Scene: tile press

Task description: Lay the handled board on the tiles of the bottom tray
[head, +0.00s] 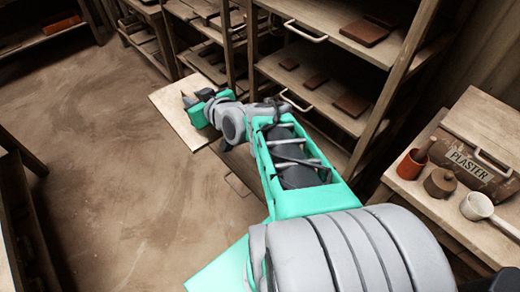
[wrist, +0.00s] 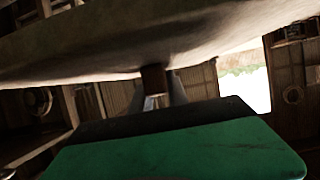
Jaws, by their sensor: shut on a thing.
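The handled board (head: 174,112) is a pale flat panel, held off the floor beside the rack in the head view. My gripper (head: 190,98) is shut on its handle, at the left end of my outstretched arm. In the wrist view the board (wrist: 120,50) spans the top of the picture, and its short brown handle (wrist: 154,78) sits between the fingers. The bottom tray (head: 238,184) shows only in part, low in the rack with a thin handle at its front. My arm and the board hide most of it, and I cannot make out its tiles.
Higher rack trays (head: 318,88) hold several dark tiles, with a rack post (head: 378,105) between them and the side table. The floor at left is clear.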

